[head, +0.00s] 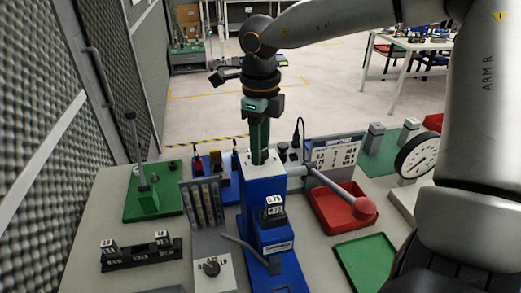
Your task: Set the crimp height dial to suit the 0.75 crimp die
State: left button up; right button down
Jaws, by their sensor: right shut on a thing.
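The blue crimp press (255,222) stands in the middle of the bench. A crimp die (273,211) marked 0.75 sits in its front. My right gripper (260,153) points straight down onto the press's top and is shut on what appears to be the crimp height dial there. The fingers hide most of the dial, and I cannot read its setting. A small chart board (335,153) stands behind the press to the right; its text is too small to read. My left gripper is out of view.
The press lever's red ball (364,209) hangs over a red bin (330,212). A green tray (372,264), dial gauge (417,155), black die rack (145,254), knob box (211,270) and green board with a post (165,197) surround the press. Foam walls close the left.

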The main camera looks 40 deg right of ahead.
jog(key=n+b, duration=0.1)
jog(key=n, duration=0.4)
jog(key=shift+n, duration=0.3)
jog(key=n, duration=0.6)
dwell(0.4)
jog(key=shift+c, duration=2.3)
grip_release()
notch_tip(320, 180, up, 13)
jog(key=shift+f, duration=0.2)
